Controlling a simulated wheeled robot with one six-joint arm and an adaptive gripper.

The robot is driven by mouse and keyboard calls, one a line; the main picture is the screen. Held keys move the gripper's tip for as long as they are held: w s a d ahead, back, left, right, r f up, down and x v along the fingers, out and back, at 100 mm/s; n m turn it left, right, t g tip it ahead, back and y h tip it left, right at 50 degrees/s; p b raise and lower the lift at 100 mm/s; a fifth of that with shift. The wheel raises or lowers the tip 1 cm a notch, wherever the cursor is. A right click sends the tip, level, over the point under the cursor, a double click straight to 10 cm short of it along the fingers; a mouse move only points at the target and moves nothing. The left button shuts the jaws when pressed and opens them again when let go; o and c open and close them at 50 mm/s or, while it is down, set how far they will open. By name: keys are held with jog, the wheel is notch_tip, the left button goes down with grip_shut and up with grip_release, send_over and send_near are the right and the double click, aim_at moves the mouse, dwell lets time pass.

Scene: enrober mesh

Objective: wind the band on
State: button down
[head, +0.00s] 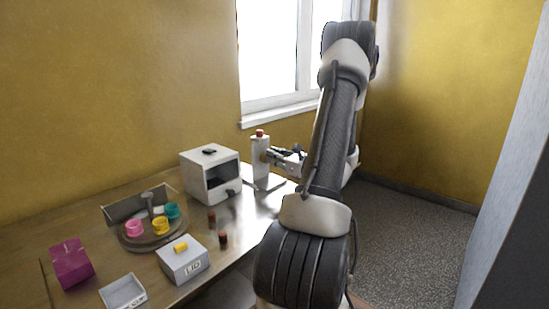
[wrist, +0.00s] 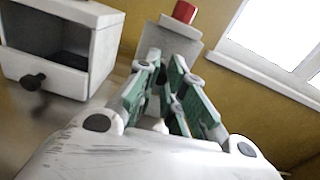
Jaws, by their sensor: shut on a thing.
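A white upright post (head: 260,150) with a red cap stands on a flat base at the table's far right end. It also shows in the wrist view (wrist: 182,42), straight ahead of the fingers. My gripper (head: 272,154) reaches it from the right, level with its upper half. In the wrist view my gripper (wrist: 166,72) has its green-padded fingers closed in at the post's face. They are shut on a part at the post, but the fingers hide what it is. I cannot make out a band in either view.
A white open-fronted box (head: 210,176) with a dark knob stands left of the post. A round tray (head: 150,238) holds coloured pots.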

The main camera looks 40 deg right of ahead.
jog(key=d+m, duration=0.1)
jog(key=m, duration=0.4)
jog(key=d+f+m, duration=0.1)
jog(key=m, duration=0.4)
jog(key=d+m, duration=0.1)
jog(key=m, duration=0.4)
jog(key=shift+d+f+m, duration=0.1)
jog(key=shift+f+m, duration=0.2)
jog(key=shift+f, duration=0.05)
jog(key=m, duration=0.2)
jog(key=f+m, duration=0.1)
jog(key=m, duration=0.2)
jog(key=shift+w+d, duration=0.1)
jog(key=shift+d, duration=0.05)
jog(key=c, duration=1.5)
grip_release()
jog(key=shift+o, duration=0.2)
